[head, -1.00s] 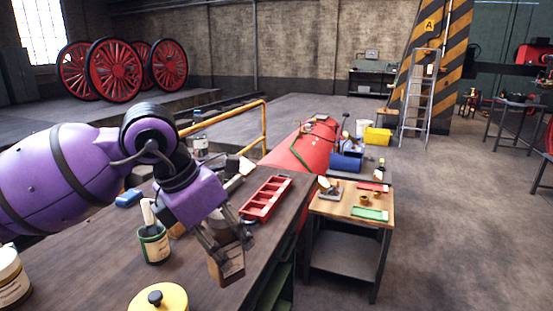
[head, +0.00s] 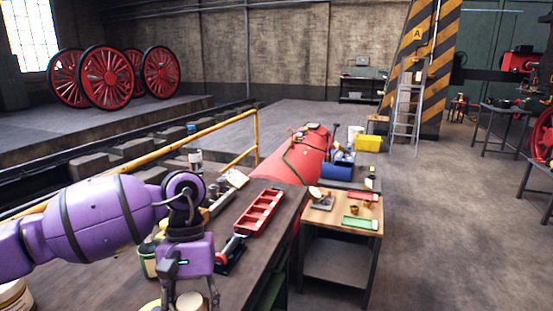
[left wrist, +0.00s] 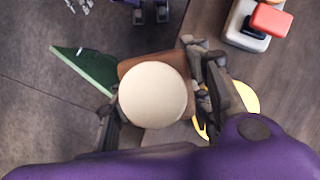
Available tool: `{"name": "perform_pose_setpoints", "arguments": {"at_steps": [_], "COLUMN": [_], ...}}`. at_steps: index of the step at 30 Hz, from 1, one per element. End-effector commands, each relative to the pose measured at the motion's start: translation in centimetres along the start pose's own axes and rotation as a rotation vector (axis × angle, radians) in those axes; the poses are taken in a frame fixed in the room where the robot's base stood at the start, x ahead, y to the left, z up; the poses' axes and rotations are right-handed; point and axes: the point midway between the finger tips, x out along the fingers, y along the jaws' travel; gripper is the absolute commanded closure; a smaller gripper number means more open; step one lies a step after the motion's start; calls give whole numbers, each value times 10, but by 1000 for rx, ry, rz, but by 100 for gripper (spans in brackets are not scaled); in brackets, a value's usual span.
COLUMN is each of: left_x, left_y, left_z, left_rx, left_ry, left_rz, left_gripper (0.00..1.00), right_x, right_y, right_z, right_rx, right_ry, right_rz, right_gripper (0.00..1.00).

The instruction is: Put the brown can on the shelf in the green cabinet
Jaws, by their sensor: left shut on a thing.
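My left gripper (head: 190,304) is shut on the brown can (head: 192,299) at the bottom edge of the head view, where most of the can is cut off. In the left wrist view the gripper (left wrist: 158,92) has a finger on each side of the can; its round cream lid (left wrist: 153,95) faces the camera and some brown body (left wrist: 150,67) shows behind. A green panel (left wrist: 88,70) shows beside the can there, probably part of the green cabinet. In the head view, a green part (head: 272,291) shows low under the bench's right edge; its shelf is hidden.
The dark bench (head: 95,285) holds a red tray (head: 259,213), a red-handled tool (head: 231,248) and a green pot (head: 148,262). A yellow lid (left wrist: 247,97) is close to the gripper. A small wooden-topped table (head: 330,222) stands right of the bench. Open floor lies beyond it.

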Motion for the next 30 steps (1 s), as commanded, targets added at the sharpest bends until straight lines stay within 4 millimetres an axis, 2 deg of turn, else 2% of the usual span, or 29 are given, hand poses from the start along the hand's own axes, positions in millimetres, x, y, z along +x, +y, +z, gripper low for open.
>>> {"name": "perform_pose_setpoints", "arguments": {"at_steps": [1, 3, 6, 10, 21, 30], "left_x": [-6, -3, 2, 5, 9, 8], "left_y": [-5, -15, -25, -30, -31, -31], "left_z": [12, 28, 41, 49, 49, 49], "left_rx": [80, 174, 176, 170, 165, 164], "left_ry": [13, 17, 18, 13, 2, 5], "left_rz": [-33, -73, -72, -66, -64, -65], "left_gripper": [96, 96, 96, 96, 96, 96], "right_x": [-6, -11, -16, -19, -22, -22], "right_y": [-1, -1, -1, 0, 1, -2], "right_z": [-15, -30, -44, -56, -48, -50], "right_rx": [-1, -2, -6, -10, -4, 5], "right_ry": [20, 40, 60, 80, 66, 70], "right_rz": [-2, -4, -5, -4, -1, -2], "right_gripper": [60, 60, 60, 60, 60, 60]}}
